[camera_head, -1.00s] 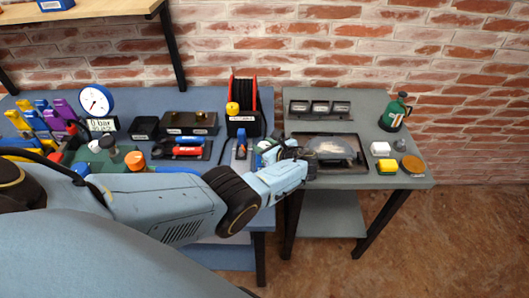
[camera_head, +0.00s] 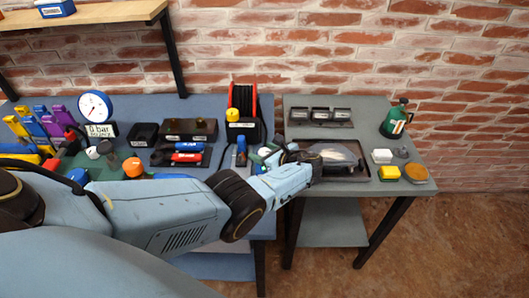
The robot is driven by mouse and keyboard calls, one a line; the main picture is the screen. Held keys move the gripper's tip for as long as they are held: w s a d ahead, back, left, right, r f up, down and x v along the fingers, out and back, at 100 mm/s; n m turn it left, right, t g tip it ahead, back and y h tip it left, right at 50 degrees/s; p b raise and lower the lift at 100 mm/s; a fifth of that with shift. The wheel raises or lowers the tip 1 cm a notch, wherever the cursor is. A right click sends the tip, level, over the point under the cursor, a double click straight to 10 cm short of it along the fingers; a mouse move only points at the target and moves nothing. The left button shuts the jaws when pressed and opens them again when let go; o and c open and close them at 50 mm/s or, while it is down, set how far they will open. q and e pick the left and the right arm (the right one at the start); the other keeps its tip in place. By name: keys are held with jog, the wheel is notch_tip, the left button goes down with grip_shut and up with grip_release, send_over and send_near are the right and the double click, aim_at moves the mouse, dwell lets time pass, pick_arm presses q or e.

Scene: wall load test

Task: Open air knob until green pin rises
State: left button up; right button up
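A green block on the left bench carries several knobs: an orange knob (camera_head: 133,167), a grey one (camera_head: 113,160) and a blue one (camera_head: 78,175). I cannot tell which is the air knob. A white round gauge (camera_head: 95,106) with a blue rim stands behind them over a "0 bar" display (camera_head: 101,130). No green pin can be made out. My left arm crosses in front of the bench. My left gripper (camera_head: 296,157) is at the near left edge of the dark tray, well right of the knobs; its fingers are too small and cluttered to read. My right gripper is out of view.
The dark tray (camera_head: 361,175) lies on the right grey table (camera_head: 385,142). A green bottle (camera_head: 396,119), yellow sponge (camera_head: 389,173) and amber dish (camera_head: 415,174) stand at right. A red and black reel (camera_head: 244,103) stands behind the gripper. A narrow gap separates the tables.

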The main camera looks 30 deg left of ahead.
pick_arm(q)
jog(key=p+v, duration=0.3)
jog(key=v, duration=1)
jog(key=shift+d, duration=0.25)
jog(key=shift+r, duration=0.1)
